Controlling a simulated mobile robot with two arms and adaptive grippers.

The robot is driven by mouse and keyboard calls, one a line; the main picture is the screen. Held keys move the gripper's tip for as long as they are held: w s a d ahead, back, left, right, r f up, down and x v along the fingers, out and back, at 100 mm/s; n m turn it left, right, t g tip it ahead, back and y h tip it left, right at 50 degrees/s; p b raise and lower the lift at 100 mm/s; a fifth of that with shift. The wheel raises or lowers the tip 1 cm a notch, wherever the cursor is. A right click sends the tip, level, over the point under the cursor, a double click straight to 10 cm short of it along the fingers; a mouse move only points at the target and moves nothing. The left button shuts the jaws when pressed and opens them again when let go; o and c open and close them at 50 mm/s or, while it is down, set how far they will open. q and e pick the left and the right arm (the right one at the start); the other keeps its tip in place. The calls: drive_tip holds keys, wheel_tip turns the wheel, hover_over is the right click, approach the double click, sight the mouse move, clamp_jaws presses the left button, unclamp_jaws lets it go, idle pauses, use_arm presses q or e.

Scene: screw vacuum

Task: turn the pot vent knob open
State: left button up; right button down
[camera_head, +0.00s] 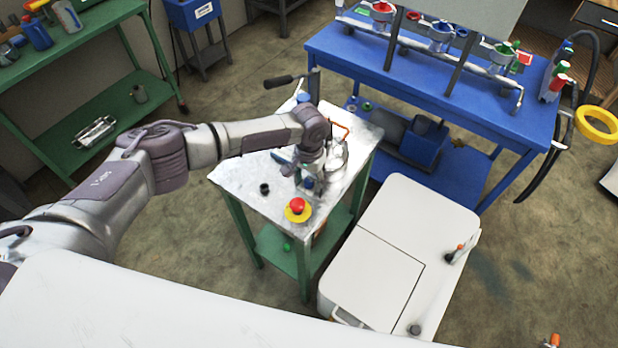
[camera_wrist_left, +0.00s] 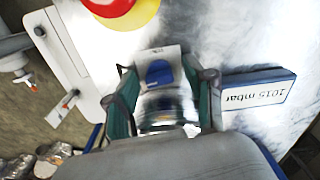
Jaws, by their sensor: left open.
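My left gripper (camera_head: 309,185) is over the metal-topped green table, pointing down, beside a shiny metal pot (camera_head: 338,158). In the left wrist view, the left gripper (camera_wrist_left: 161,88) is open, with its two green-sided fingers apart. A blue knob (camera_wrist_left: 160,73) on a pale block shows between the fingers; I cannot tell whether they touch it. A blurred shiny cylindrical part (camera_wrist_left: 163,112) lies between the fingers too, nearer the wrist. In the head view my gripper and wrist hide much of the knob's surroundings. My right gripper is not in view.
A red stop button on a yellow base (camera_head: 297,209) sits at the table's (camera_head: 235,176) near corner. A small black cap (camera_head: 264,188) stands left of it. A display reading 1015 mbar (camera_wrist_left: 258,93) is right of the fingers. A white cabinet (camera_head: 420,215) stands right of the table.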

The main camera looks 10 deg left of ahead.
sight(309, 180)
use_arm(q)
clamp_jaws()
drive_tip(key=shift+m+p, duration=0.4)
drive_tip(key=shift+m, duration=0.4)
unclamp_jaws()
wheel_tip(309, 180, up, 12)
idle(0.4)
idle(0.4)
